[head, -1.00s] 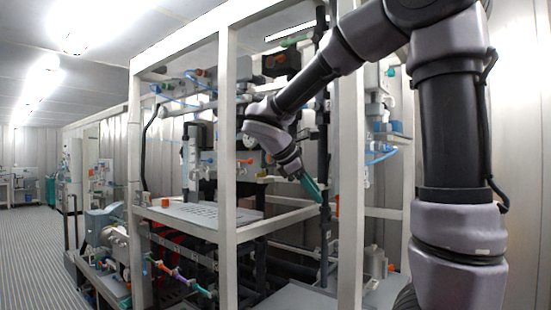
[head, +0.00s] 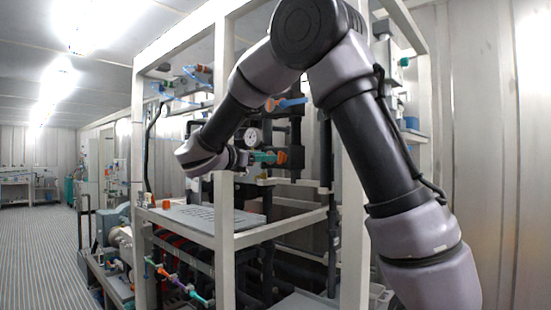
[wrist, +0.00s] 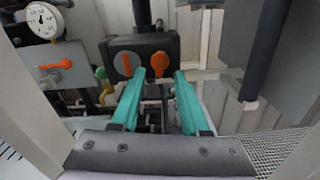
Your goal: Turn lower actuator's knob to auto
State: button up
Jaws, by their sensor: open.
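The actuator (wrist: 145,42) is a black box at the upper middle of the wrist view. Its front carries a grey round knob with an orange pointer (wrist: 125,64) on the left and an orange knob (wrist: 160,62) on the right. My gripper (wrist: 160,76) has teal fingers, open and empty, pointing at the actuator's front. The left fingertip is just below and between the two knobs; the right one is right of the orange knob. I cannot tell whether either touches. In the head view my gripper (head: 264,157) is beside the actuator, partly hiding its orange front (head: 281,157).
A pressure gauge (wrist: 44,20) and an orange-handled valve (wrist: 54,65) are left of the actuator. A white frame post (head: 224,150) stands close to my arm. Another orange-and-blue part (head: 285,104) is above. A grey shelf (head: 195,216) lies below.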

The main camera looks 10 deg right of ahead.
aim_at(281, 158)
jog(key=x, duration=0.5)
grip_shut()
